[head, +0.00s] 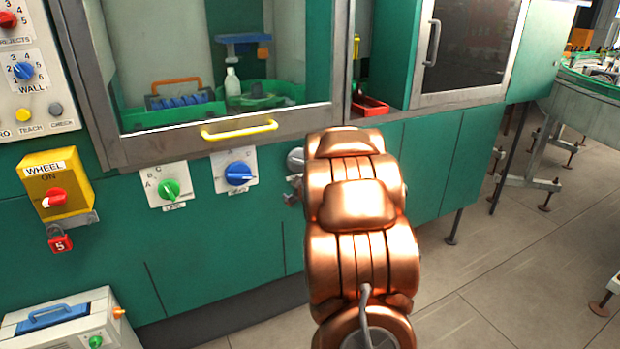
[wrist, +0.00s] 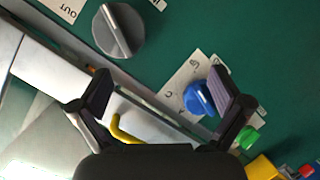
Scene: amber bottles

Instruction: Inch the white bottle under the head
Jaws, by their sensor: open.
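The small white bottle (head: 232,82) stands upright behind the cabinet's front window, on or beside a round green piece (head: 262,92). A blue bar-shaped piece (head: 243,39), probably the head, is just above it; I cannot tell whether they line up. My gripper (wrist: 163,98) is open and empty in the wrist view, facing the green front panel. A blue knob (wrist: 197,98) shows by its right finger, and the yellow handle (wrist: 124,130) shows low between the fingers. I cannot make out the bottle in the wrist view.
The window frame has a yellow handle (head: 239,130) at its lower edge. Below are a green knob (head: 169,189), the blue knob (head: 238,173) and a grey knob (head: 296,158). A yellow WHEEL switch box (head: 57,185) is left. Floor (head: 500,280) is open at right.

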